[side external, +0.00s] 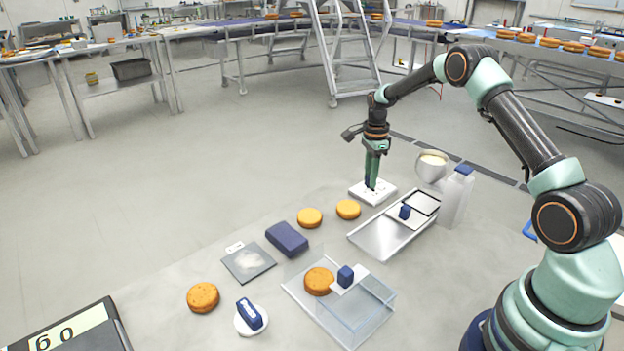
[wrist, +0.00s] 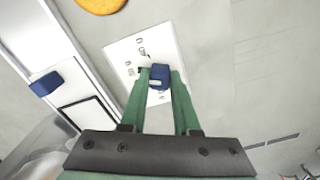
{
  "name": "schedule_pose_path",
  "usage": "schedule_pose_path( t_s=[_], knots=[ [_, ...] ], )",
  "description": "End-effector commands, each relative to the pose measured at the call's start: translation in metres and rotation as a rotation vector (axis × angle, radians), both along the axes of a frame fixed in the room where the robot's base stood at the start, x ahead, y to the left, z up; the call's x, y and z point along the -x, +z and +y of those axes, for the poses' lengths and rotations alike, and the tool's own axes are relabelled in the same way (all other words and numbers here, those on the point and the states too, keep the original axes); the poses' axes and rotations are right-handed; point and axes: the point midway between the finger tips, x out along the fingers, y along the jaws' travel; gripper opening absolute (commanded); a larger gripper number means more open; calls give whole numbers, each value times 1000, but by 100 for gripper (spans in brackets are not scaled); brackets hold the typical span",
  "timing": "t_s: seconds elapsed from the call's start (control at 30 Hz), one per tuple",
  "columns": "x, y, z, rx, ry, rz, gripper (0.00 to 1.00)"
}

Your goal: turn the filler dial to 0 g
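The filler dial is a blue knob (wrist: 160,77) on a white plate (wrist: 127,48) with several small printed labels, too small to read. The plate also shows in the side external view (side external: 385,190), lying flat on the work surface. My gripper (wrist: 160,76) points down over the plate, its two green fingers on either side of the knob. The fingers appear closed against the knob's sides. In the side external view my gripper (side external: 372,186) stands on the plate and mostly hides the knob. The knob's setting cannot be read.
A metal tray (side external: 375,238) with a blue-handled piece, a white jug (side external: 456,200) and a bowl (side external: 431,168) stand close right of the plate. Orange rounds (side external: 348,209), a dark blue block (side external: 287,239) and a clear box (side external: 355,305) lie nearer. A display (side external: 70,328) is at lower left.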

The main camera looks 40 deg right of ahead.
Motion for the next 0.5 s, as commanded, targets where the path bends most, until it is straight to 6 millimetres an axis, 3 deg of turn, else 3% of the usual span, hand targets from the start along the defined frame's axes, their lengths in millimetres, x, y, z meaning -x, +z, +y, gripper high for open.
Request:
schedule_pose_path(
  t_s=[0.27, 0.5],
  knots=[
    [0, 1, 0, -1, 29, 2, 0],
    [0, 1, 0, -1, 154, 2, 0]
  ],
)
